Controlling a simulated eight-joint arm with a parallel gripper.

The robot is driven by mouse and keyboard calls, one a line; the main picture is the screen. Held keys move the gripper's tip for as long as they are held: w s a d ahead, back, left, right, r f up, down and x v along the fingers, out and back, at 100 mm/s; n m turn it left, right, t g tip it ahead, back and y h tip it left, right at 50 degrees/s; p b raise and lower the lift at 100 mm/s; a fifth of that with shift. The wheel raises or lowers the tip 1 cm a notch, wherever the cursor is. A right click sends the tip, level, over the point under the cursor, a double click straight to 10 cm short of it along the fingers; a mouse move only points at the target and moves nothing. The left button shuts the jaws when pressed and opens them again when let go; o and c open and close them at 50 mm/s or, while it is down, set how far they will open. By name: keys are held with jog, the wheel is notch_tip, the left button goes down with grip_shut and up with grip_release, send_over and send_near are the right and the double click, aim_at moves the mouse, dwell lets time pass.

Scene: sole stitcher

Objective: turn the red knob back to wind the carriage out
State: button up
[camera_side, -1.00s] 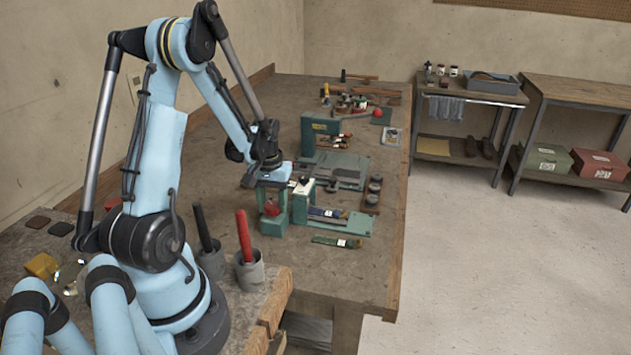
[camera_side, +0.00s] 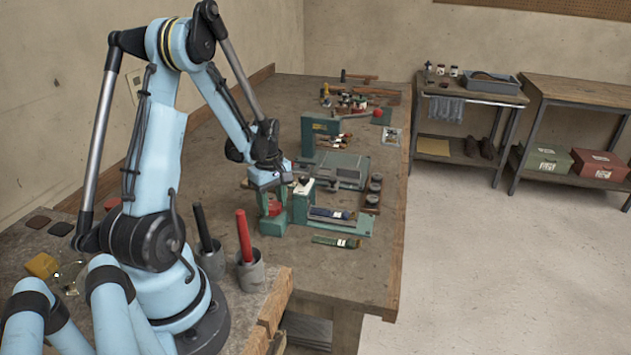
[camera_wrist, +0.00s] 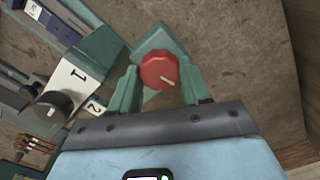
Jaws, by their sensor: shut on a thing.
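In the side view my gripper (camera_side: 272,200) points down at the green block, and only a bit of red shows between the fingers. A grey block, seemingly the carriage (camera_side: 348,172), sits on the green machine base behind; its exact link to the knob is hidden.
A green stitcher column (camera_side: 310,140) rises behind. A brush-like tool (camera_side: 336,241) lies in front. The bench's right front is clear.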

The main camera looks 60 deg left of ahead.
aim_at(273, 205)
jog(key=n, duration=0.4)
jog(key=shift+n, duration=0.3)
jog(key=n, duration=0.3)
jog(key=shift+n, duration=0.4)
jog(key=n, duration=0.7)
jog(key=o, duration=1.1)
jog(key=shift+c, duration=0.2)
notch_tip(273, 205, up, 12)
